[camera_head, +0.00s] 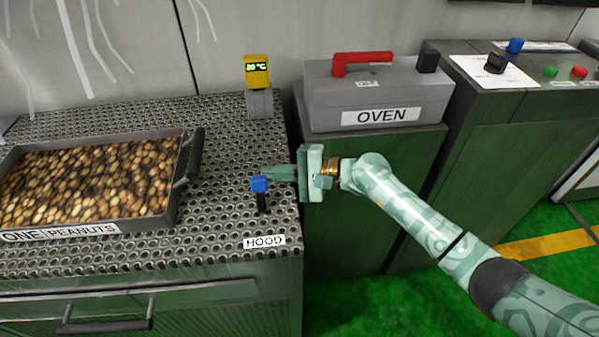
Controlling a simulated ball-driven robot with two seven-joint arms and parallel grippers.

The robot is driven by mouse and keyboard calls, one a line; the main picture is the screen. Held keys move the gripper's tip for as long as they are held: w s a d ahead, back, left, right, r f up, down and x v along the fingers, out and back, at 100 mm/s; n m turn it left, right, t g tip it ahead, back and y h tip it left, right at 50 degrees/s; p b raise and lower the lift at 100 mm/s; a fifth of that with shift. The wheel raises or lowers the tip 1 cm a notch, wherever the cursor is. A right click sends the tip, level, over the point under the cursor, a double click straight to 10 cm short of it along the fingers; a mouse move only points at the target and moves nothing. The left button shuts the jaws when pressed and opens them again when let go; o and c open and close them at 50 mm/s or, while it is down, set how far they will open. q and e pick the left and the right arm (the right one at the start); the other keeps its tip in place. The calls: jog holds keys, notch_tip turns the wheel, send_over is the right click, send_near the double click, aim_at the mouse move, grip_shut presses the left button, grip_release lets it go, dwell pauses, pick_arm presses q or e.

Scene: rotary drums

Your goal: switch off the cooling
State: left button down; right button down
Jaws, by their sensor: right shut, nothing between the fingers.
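A small lever with a blue cap (259,184) and a black stalk stands on the perforated metal cooling table (225,235). A white HOOD label (264,241) is in front of it, near the table's right edge. My right gripper (268,173) comes in from the right, its shut, empty fingers pointing left. The fingertips are just above and behind the blue cap in the picture; I cannot tell whether they touch it. My left gripper is not in view.
A dark tray of peanuts (182,199) sits on the table at the left. A yellow temperature display (257,72) stands at the back. To the right are a grey OVEN box (330,103) with a red handle (362,58) and a panel with knobs and buttons (535,75).

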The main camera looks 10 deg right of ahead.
aim_at(260, 194)
jog(key=s, duration=0.1)
jog(key=s+r+p, duration=0.1)
jog(key=s, duration=0.1)
jog(key=shift+s+r+p, duration=0.15)
jog(key=shift+r+p, duration=0.2)
jog(key=shift+p, duration=0.05)
jog(key=shift+s, duration=0.2)
